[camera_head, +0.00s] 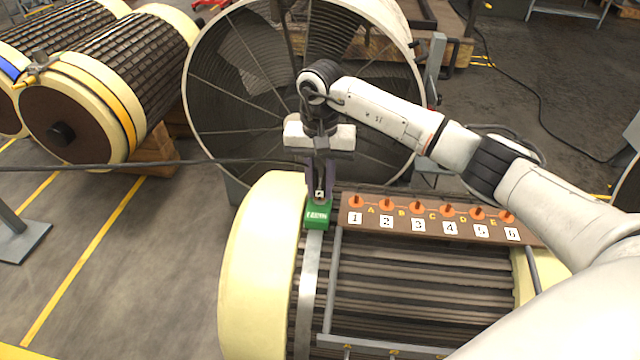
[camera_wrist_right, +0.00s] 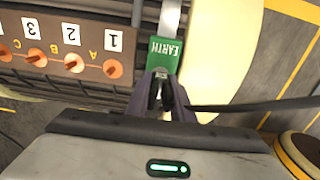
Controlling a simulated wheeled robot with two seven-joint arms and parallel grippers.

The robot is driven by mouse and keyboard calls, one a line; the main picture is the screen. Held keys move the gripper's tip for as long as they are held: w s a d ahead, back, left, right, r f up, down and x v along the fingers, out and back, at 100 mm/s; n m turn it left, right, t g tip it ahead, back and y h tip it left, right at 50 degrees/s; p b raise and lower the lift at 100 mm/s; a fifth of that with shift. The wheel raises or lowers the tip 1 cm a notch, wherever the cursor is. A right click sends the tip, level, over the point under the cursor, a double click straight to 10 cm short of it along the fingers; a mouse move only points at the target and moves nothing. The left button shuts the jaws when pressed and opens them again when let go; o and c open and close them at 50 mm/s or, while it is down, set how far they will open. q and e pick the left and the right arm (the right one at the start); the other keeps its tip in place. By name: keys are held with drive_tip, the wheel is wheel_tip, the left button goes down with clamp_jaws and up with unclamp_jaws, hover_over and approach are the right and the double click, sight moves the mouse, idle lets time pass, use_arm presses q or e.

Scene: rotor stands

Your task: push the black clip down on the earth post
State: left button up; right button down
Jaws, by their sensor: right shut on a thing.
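The green block marked EARTH (camera_head: 317,214) sits on a metal strip at the left end of the terminal board, beside the cream drum rim. It also shows in the wrist view (camera_wrist_right: 165,52). My right gripper (camera_head: 320,196) points down just behind this block, its jaws shut on the black clip. In the wrist view my right gripper (camera_wrist_right: 161,98) has the clip (camera_wrist_right: 160,93) between its dark fingers, close to the green block. The clip is mostly hidden by the fingers. The earth post is hidden, so I cannot tell how far the clip is down. My left gripper is out of view.
A black cable (camera_head: 140,165) runs left from the gripper. The brown board (camera_head: 350,203) carries several orange posts, numbered, right of the green block. A big fan (camera_head: 230,110) stands close behind. Other rotors (camera_head: 75,130) stand at left; open floor lies between.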

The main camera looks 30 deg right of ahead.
drive_tip(key=shift+f, duration=0.25)
drive_tip(key=c, duration=1.5)
unclamp_jaws()
drive_tip(key=shift+o, duration=0.2)
wheel_tip(320, 180, up, 10)
drive_tip(key=shift+r+p, duration=0.2)
drive_tip(key=shift+p, duration=0.1)
